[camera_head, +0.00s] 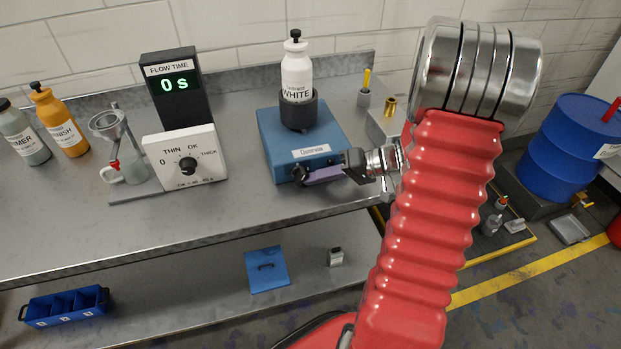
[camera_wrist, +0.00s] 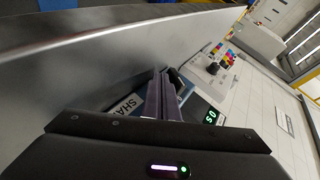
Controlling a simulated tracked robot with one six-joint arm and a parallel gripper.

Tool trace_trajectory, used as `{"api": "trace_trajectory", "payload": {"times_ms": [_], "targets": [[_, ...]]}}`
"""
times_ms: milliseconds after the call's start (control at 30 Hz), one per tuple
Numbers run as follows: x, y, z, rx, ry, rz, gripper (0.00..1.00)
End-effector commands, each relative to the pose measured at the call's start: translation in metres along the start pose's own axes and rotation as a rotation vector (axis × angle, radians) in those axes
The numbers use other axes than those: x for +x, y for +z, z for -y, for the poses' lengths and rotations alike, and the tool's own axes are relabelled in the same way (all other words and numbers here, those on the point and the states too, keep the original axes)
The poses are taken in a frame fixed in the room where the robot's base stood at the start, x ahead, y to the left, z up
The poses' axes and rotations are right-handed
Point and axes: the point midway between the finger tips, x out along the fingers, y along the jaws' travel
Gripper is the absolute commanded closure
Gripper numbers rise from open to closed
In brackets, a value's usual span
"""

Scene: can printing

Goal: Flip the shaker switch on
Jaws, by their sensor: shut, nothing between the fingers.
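The shaker is a blue box (camera_head: 277,140) on the bench, with a label on its front top edge. A white bottle marked WHITE (camera_head: 297,75) stands upright in a black holder (camera_head: 298,112) on top of it. My gripper (camera_head: 310,179) is at the shaker's front face, its purple fingers shut with nothing between them. A small dark part (camera_head: 299,173) at the front face, by the fingertips, appears to be the switch; its position is unclear. In the wrist view the shut fingers (camera_wrist: 168,85) point at the blue shaker, and its label (camera_wrist: 128,103) shows partly beside them.
A flow-time display (camera_head: 176,85) reads 0 s, above a white dial panel (camera_head: 187,160). A funnel stand (camera_head: 115,130) and bottles are further left. A grey box (camera_head: 385,125) stands right of the shaker. The bench front edge is below my gripper.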

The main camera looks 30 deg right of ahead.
Motion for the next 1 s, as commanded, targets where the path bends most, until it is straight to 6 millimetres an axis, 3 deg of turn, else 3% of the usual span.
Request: {"api": "trace_trajectory", "payload": {"times_ms": [1000], "targets": [[-0.006, -0.009, 0.018, -0.007, -0.006, -0.002, 1.0]]}}
